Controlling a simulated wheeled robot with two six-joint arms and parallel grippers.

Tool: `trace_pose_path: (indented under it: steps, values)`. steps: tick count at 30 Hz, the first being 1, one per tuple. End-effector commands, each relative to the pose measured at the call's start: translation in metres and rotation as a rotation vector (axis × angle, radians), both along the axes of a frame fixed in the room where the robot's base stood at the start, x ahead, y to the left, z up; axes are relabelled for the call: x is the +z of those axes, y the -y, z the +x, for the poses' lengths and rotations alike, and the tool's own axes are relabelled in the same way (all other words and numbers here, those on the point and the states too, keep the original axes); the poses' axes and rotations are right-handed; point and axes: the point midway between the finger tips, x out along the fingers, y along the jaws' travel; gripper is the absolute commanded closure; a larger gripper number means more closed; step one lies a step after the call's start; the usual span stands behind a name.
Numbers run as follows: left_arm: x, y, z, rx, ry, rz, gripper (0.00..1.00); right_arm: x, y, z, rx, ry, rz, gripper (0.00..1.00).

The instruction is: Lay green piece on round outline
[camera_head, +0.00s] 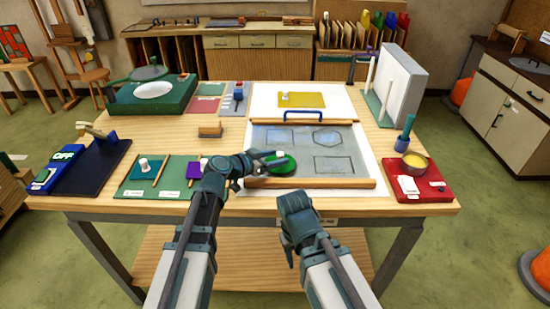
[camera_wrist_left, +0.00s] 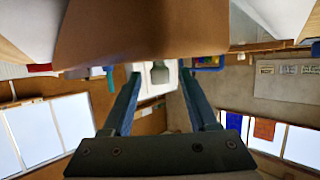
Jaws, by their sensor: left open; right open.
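The green piece (camera_head: 287,168) is a round disc with a white knob (camera_head: 280,155). It lies at the lower left of the grey panel sheet (camera_head: 300,146). The round outline is not visible; I cannot tell whether the disc covers it. My left gripper (camera_head: 273,158) is open at the knob and partly hides the disc. In the left wrist view its two fingers (camera_wrist_left: 160,95) stand apart. My right gripper (camera_head: 297,203) is open and empty in front of the table's front edge.
A wooden bar (camera_head: 310,183) runs along the panel's front, and a blue handle (camera_head: 304,116) stands at its back. A yellow piece (camera_head: 302,99) lies behind. Teal (camera_head: 142,173) and purple (camera_head: 193,170) pieces are left. A red tray (camera_head: 425,185) is right.

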Motion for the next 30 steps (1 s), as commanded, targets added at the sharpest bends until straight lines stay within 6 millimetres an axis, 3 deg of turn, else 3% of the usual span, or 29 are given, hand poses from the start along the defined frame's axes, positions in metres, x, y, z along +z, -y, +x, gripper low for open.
trace_pose_path:
  steps: [5, 19, 30]
  values:
    - [0.008, -0.006, -0.006, 0.002, 0.000, 0.000, 0.40, 0.008, 0.000, 0.000, 0.000, 0.000, 0.000, 0.53]
    - [0.039, -0.066, -0.066, 0.002, 0.000, 0.000, 0.40, 0.039, 0.000, 0.000, 0.000, 0.000, 0.000, 0.53]
    - [0.044, -0.080, -0.080, 0.000, 0.000, 0.000, 0.40, 0.044, 0.000, 0.000, 0.000, 0.000, 0.000, 0.53]
